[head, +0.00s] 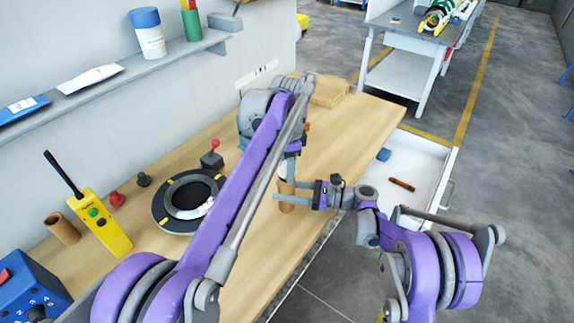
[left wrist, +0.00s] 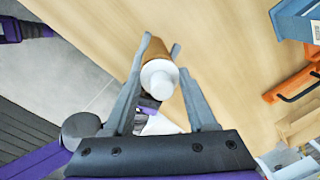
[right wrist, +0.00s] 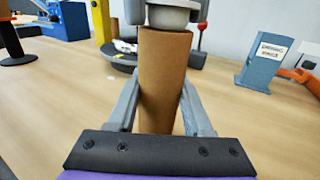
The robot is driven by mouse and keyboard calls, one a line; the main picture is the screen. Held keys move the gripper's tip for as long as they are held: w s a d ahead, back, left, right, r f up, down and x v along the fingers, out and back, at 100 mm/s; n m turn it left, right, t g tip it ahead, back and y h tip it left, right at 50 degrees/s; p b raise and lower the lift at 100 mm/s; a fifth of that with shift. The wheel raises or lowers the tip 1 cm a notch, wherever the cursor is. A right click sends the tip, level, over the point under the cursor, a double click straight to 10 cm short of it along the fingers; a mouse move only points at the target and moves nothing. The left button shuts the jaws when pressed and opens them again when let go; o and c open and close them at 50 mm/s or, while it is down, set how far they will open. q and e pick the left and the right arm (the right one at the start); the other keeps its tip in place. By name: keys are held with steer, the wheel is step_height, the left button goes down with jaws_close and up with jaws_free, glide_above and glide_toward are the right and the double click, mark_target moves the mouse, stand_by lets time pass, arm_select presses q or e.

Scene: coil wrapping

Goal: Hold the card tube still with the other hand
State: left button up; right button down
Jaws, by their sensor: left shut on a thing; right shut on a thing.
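A brown card tube (head: 286,206) stands upright on the wooden bench in the head view. In the right wrist view the tube (right wrist: 163,75) fills the middle, between the fingers of my right gripper (right wrist: 160,100), which is shut on it from the side. My left gripper (head: 290,168) is above the tube, pointing down. In the left wrist view its fingers (left wrist: 165,62) are shut on a pale round piece (left wrist: 158,78), with the brown tube partly hidden behind it. In the right wrist view this grey piece (right wrist: 170,15) sits at the tube's top; I cannot tell how far in.
On the bench (head: 345,125) stand a black ring fixture (head: 160,215), a red-knobbed lever (head: 212,158), a yellow handheld unit (head: 105,228) and another brown tube (head: 62,228). An open drawer (head: 425,170) at the right holds a blue block and a reddish-brown rod.

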stand_by(2.4)
stand_by(2.3)
stand_by(2.7)
steer(key=shift+c, duration=1.2)
jaws_free()
